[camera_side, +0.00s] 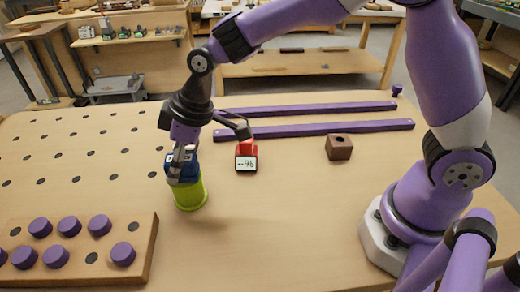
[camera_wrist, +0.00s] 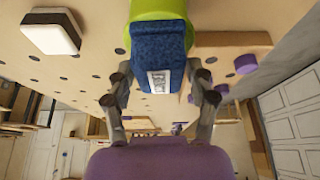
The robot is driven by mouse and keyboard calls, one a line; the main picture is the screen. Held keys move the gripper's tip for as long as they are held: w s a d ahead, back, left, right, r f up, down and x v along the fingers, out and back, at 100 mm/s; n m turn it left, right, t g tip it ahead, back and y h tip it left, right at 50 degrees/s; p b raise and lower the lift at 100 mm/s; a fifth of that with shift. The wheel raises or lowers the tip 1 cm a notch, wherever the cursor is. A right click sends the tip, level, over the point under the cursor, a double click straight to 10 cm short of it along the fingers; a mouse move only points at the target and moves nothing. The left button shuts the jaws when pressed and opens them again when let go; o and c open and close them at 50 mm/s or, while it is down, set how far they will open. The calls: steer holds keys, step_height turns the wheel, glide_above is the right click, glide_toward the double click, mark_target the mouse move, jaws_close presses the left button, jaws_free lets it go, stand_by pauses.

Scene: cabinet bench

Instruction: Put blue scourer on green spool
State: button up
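The blue scourer (camera_side: 187,170) sits on top of the green spool (camera_side: 190,194), which stands upright on the bench. In the wrist view the scourer (camera_wrist: 158,50) shows its pale label, with the green spool (camera_wrist: 157,9) beyond it. In the wrist view my gripper's fingers (camera_wrist: 160,75) stand on either side of the scourer, with slight gaps visible. The fingers look open. Part of the scourer is hidden behind the near finger.
A brown block with a hole (camera_side: 339,147) is further right. Two purple bars (camera_side: 315,129) lie behind. A wooden peg board (camera_side: 75,250) with purple pegs is at front left.

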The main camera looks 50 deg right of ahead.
steer(key=shift+r, duration=0.1)
stand_by(0.3)
steer(key=v, duration=1.2)
steer(key=s+d+f+m+t+h, duration=0.2)
steer(key=s+d+m+h, duration=0.1)
steer(key=s+d+m, duration=0.6)
steer(key=s+d, duration=0.4)
steer(key=d, duration=0.1)
steer(key=shift+s, duration=0.35)
